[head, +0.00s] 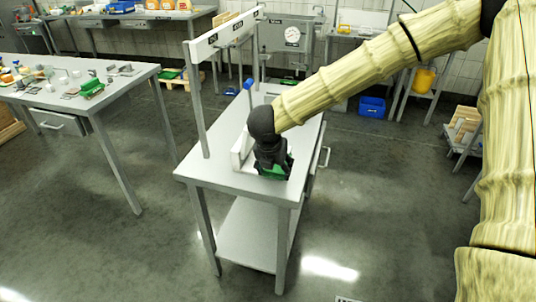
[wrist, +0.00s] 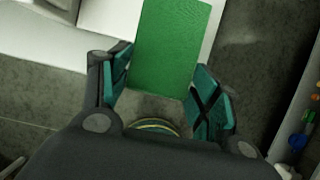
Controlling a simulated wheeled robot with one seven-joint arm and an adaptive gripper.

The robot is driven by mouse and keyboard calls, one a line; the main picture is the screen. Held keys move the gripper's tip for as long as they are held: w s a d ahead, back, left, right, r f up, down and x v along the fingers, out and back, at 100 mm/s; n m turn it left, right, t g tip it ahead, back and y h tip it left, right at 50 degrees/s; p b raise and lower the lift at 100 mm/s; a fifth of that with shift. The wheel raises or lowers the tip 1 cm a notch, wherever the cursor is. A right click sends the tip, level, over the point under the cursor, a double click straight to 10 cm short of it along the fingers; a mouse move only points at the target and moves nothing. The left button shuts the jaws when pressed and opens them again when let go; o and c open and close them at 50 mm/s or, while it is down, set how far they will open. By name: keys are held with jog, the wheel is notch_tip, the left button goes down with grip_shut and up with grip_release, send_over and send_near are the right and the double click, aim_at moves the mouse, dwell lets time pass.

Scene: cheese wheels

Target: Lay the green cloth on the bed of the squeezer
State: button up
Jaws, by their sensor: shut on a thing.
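The green cloth (wrist: 172,45) is a flat green rectangle between the two fingers of my gripper (wrist: 163,88) in the wrist view. My gripper is shut on it at its near end. In the head view the cloth (head: 277,172) shows in part below my gripper (head: 271,160), over the near end of the grey table. The far part of the cloth lies over a pale surface in the wrist view; I cannot tell whether it touches.
The grey table (head: 225,180) carries a tall frame with a labelled bar (head: 222,38). Another table (head: 120,75) with small items stands at the left. A blue crate (head: 371,107) is on the floor at the back. Open floor lies around the table.

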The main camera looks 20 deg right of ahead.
jog(key=w, duration=0.3)
jog(key=w+p, duration=0.1)
jog(key=w, duration=0.3)
jog(key=w+d+f+p, duration=0.1)
jog(key=w, duration=0.2)
jog(key=shift+w, duration=0.15)
jog(key=shift+w+f+p, duration=0.1)
jog(key=shift+f+p, duration=0.2)
jog(key=shift+f, duration=1.5)
jog(key=o, duration=0.7)
jog(key=shift+c, duration=0.2)
jog(key=shift+r, duration=0.1)
jog(key=shift+s+a+r+b, duration=0.15)
jog(key=shift+s+r+b, duration=0.05)
jog(key=shift+r+b, duration=0.2)
jog(key=s+a+b, duration=0.2)
jog(key=s+a, duration=0.4)
jog(key=s, duration=0.4)
jog(key=shift+a, duration=0.3)
